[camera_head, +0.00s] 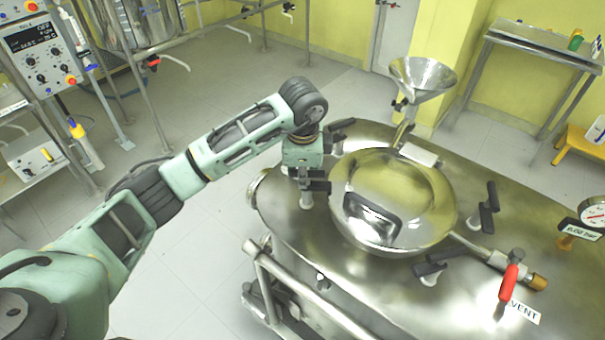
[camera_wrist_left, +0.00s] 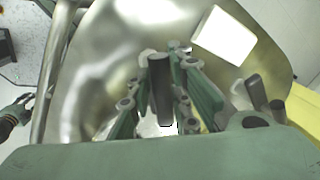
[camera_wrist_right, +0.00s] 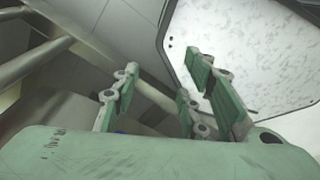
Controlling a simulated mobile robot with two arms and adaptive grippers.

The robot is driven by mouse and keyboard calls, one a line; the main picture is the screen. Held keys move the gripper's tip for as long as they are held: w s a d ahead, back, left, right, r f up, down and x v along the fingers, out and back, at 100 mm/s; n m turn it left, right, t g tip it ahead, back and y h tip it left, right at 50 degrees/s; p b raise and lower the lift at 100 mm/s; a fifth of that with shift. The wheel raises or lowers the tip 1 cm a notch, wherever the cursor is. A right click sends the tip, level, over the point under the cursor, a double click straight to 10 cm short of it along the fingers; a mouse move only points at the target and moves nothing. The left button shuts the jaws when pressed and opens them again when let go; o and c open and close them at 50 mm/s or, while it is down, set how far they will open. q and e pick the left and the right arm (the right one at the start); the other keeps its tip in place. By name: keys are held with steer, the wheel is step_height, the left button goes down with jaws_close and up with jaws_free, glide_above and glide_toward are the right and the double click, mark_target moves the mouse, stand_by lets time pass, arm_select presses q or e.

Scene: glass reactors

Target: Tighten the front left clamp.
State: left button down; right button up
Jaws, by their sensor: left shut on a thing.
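The front left clamp (camera_head: 306,201) stands at the left edge of the round polished lid (camera_head: 425,185) on the steel vessel. My left gripper (camera_head: 312,184) comes down over this clamp and partly hides it. In the left wrist view the clamp's dark handle (camera_wrist_left: 160,88) stands between the two green fingers of my left gripper (camera_wrist_left: 160,105), which is shut on it. My right gripper (camera_wrist_right: 170,95) shows only in its own wrist view. Its fingers are apart with nothing between them.
Other black-handled clamps sit around the lid: back left (camera_head: 339,132), front right (camera_head: 430,267) and back right (camera_head: 488,207). A steel funnel (camera_head: 423,77) rises behind the lid. A red-handled vent valve (camera_head: 509,281) and a gauge (camera_head: 594,212) are at the right. A rail (camera_head: 265,285) runs along the near left side.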

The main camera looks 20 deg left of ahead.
arm_select(q)
steer(key=shift+w+r, duration=0.3)
steer(key=shift+r, duration=0.05)
steer(key=c, duration=1.8)
jaws_free()
steer(key=shift+c, duration=0.2)
steer(key=shift+o, duration=0.9)
steer(key=shift+f, duration=0.2)
steer(key=shift+s, duration=0.1)
step_height(320, 180, up, 12)
steer(key=s, duration=0.2)
steer(key=shift+d, duration=0.4)
steer(key=shift+s+f, duration=0.1)
steer(key=shift+f, duration=0.05)
